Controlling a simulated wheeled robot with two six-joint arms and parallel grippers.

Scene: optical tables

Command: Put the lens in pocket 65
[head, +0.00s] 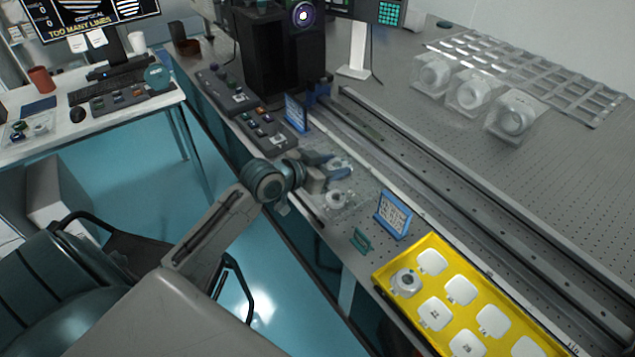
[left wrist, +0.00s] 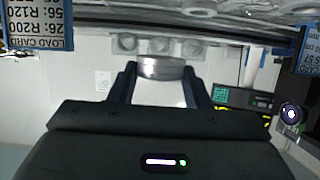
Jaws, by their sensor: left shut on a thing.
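My left gripper (head: 332,170) is shut on a round lens (head: 341,168), above the grey optical table. In the left wrist view the lens (left wrist: 162,68) sits between the two fingers (left wrist: 160,85), seen edge-on. The yellow tray (head: 388,270) is at the lower right of the head view, apart from the gripper. It has several white pockets, and one near its left corner holds a round lens piece (head: 406,282). Some pockets bear numbers too small to read surely, so I cannot tell which is pocket 65. My right gripper is not in view.
Another lens (head: 336,197) lies in a clear holder under my gripper. A blue-framed card (head: 393,214) and a small green frame (head: 362,240) stand between it and the tray. Long dark rails (head: 440,170) run behind. Clear boxed optics (head: 471,92) stand farther back.

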